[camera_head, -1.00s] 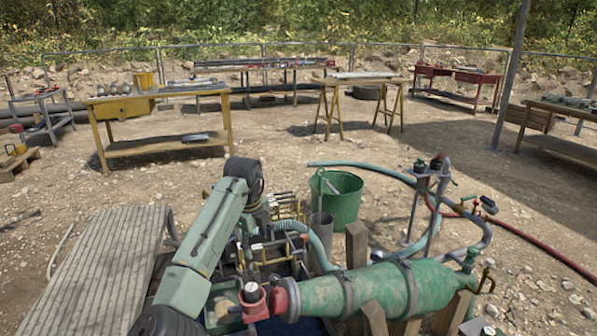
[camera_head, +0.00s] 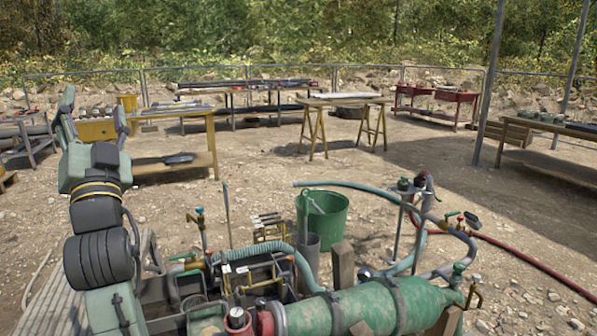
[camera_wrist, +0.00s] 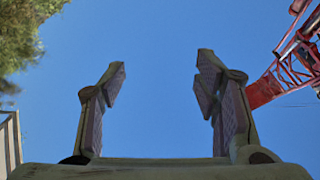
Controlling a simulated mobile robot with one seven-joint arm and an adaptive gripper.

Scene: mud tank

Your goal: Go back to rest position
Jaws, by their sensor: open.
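My gripper (camera_head: 94,112) is raised at the left of the head view, pointing up, with its two fingers spread apart and nothing between them. In the wrist view my gripper (camera_wrist: 160,80) shows both fingers wide apart against blue sky.
A green tank (camera_head: 355,308) with valves and hoses lies at the front, beside a green bucket (camera_head: 325,220). A yellow workbench (camera_head: 185,165) stands behind my gripper. A red lattice structure (camera_wrist: 285,78) shows in the wrist view. Open gravel lies mid-right.

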